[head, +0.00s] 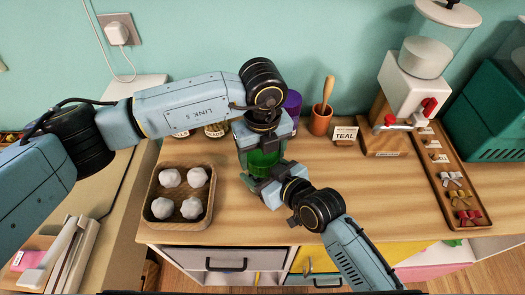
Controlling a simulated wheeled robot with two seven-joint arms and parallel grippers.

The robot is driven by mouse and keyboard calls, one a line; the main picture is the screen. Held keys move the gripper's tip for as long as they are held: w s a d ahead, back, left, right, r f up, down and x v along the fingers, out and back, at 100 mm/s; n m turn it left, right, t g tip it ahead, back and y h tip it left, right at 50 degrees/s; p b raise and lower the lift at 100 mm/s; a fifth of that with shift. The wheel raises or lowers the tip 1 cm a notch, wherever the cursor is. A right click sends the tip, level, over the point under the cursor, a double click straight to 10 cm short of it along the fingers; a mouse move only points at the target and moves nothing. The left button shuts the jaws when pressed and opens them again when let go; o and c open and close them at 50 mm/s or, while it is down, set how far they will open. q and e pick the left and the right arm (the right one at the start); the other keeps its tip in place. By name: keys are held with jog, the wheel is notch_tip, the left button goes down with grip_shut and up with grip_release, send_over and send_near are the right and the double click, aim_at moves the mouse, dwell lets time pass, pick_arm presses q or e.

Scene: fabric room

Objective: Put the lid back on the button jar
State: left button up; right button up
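The green button jar (265,158) stands upright on the wooden counter, mostly covered by my two grippers. My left gripper (262,141) points down over the top of the jar. Its fingers come down at the jar's upper part, and I cannot tell whether they are closed on anything. I cannot make out the lid; the jar's top is hidden under the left gripper. My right gripper (263,180) reaches in from the lower right, low on the jar, with its dark fingers at the jar's sides; it appears closed on it.
A wooden tray (153,190) with several white faceted pieces lies left of the jar. Behind are a purple container (292,104), a terracotta pot (320,121) and a TEAL card (345,135). A dispenser (412,80) and a bow tray (445,165) stand right. The counter between is clear.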

pick_arm(q)
jog(key=c, duration=0.6)
jog(key=m, duration=0.3)
jog(key=shift+c, duration=0.2)
jog(key=o, duration=1.1)
jog(key=shift+r, duration=2.25)
